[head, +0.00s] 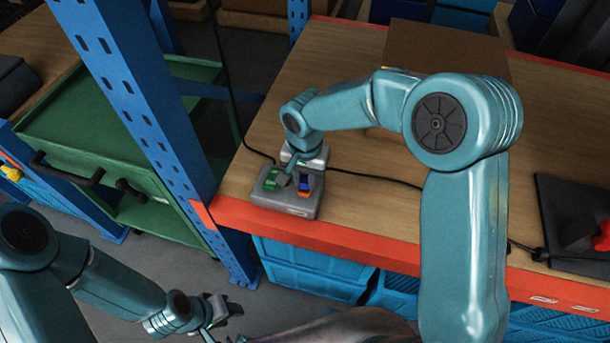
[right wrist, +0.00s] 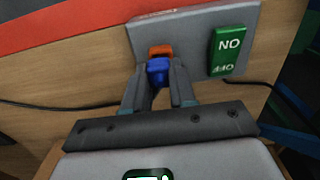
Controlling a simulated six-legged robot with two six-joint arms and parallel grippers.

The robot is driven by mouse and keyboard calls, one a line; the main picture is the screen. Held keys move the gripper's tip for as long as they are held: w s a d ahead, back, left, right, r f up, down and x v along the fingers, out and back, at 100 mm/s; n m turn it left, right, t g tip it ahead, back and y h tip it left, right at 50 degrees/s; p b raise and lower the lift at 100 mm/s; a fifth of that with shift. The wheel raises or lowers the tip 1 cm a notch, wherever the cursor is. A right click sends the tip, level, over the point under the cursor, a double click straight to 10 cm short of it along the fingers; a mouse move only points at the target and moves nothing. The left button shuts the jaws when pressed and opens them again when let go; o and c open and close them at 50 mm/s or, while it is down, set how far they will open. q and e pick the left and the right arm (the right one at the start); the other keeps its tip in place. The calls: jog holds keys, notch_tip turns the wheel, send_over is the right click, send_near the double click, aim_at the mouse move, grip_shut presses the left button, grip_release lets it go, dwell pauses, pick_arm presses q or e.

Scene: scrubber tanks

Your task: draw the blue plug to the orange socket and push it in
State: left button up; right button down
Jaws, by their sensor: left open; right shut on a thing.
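The blue plug (head: 304,188) is at the orange socket (head: 303,194) on a grey box near the table's front edge. In the right wrist view the blue plug (right wrist: 158,72) sits between my fingertips, directly against the orange socket (right wrist: 160,50). How deep it sits in the socket I cannot tell. My right gripper (right wrist: 159,82) is shut on the plug, and in the head view it comes down over the box from behind. My left gripper (head: 219,309) is open and empty, low at the bottom left, below table height and away from the box.
A black cable (head: 375,179) runs across the wooden table. A blue post (head: 150,125) and green cart (head: 100,150) stand left. Blue crates (head: 310,268) sit below.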

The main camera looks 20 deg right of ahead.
jog(key=shift+f+b, duration=0.8)
jog(key=shift+f, duration=0.15)
jog(key=shift+c, duration=1.8)
grip_release()
jog(key=shift+w, duration=0.1)
jog(key=shift+r, duration=0.1)
notch_tip(320, 180, up, 8)
jog(key=p, duration=0.5)
jog(key=shift+r+p, duration=0.25)
jog(key=shift+p, duration=0.05)
